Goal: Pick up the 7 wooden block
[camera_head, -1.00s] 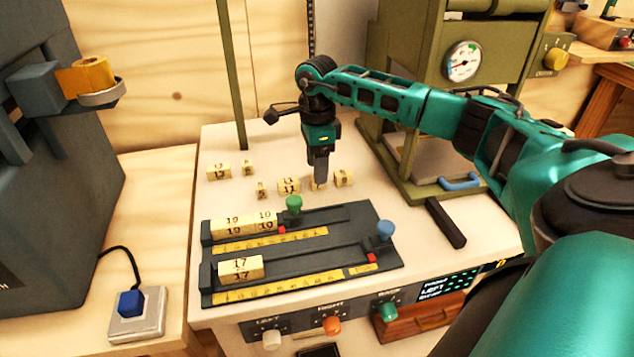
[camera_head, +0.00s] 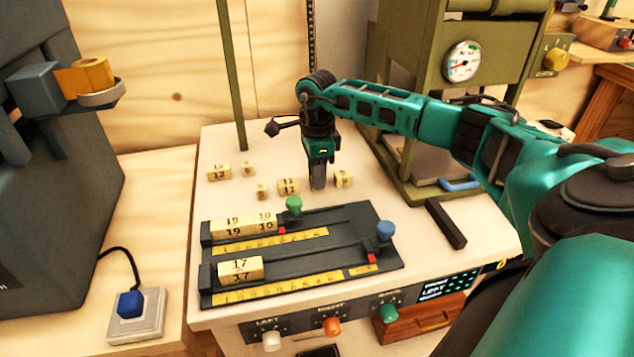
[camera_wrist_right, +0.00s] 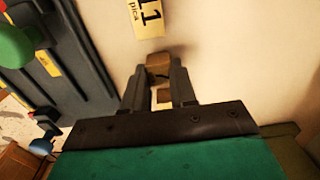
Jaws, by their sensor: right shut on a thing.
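My right gripper (camera_head: 318,185) points down at the white bench top, among the loose wooden blocks. In the right wrist view, its fingers (camera_wrist_right: 160,92) are shut on a small wooden block (camera_wrist_right: 159,64), which shows brown and shaded between the tips. The held block's number is not readable, and the head view hides it behind the fingers. The 11 block (camera_head: 289,187) lies just left of the gripper; it also shows in the wrist view (camera_wrist_right: 147,17). Another small block (camera_head: 343,179) lies just right. My left gripper is not in view.
More loose blocks (camera_head: 219,173) lie further left. In front is a dark two-row rack (camera_head: 345,246) with yellow scales, blocks, and green and blue knobs. An olive press (camera_head: 425,120) stands behind right. A black bar (camera_head: 446,223) lies on the bench.

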